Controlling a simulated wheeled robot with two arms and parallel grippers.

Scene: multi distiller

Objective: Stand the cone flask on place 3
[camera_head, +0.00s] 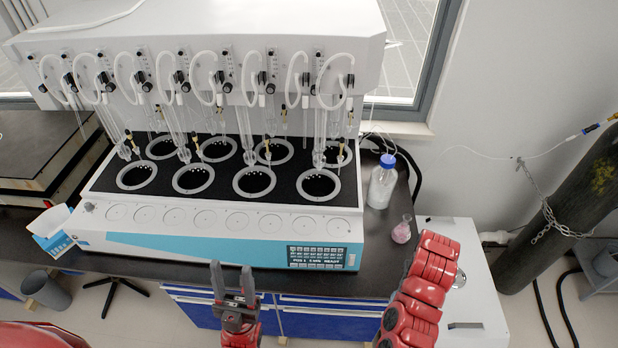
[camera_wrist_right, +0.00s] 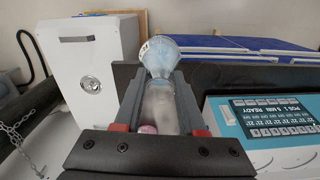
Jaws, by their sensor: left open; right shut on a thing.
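In the right wrist view my right gripper (camera_wrist_right: 163,85) is shut on a clear glass vessel, which I take for the cone flask (camera_wrist_right: 168,55). Its wide bluish end lies beyond the fingertips and its narrower part is between the fingers. In the head view my red right arm hides this gripper and what it holds. My left gripper (camera_head: 232,270) is open and empty in front of the distiller (camera_head: 180,240). A row of round marked places (camera_head: 174,217) runs along the distiller's front ledge. Their numbers are too small to read.
A small flask with pink liquid (camera_head: 401,232) and a blue-capped bottle (camera_head: 381,188) stand on the bench right of the distiller. A white cabinet (camera_head: 485,285) stands further right. Glass tubes hang over the dark wells. The front ledge looks clear.

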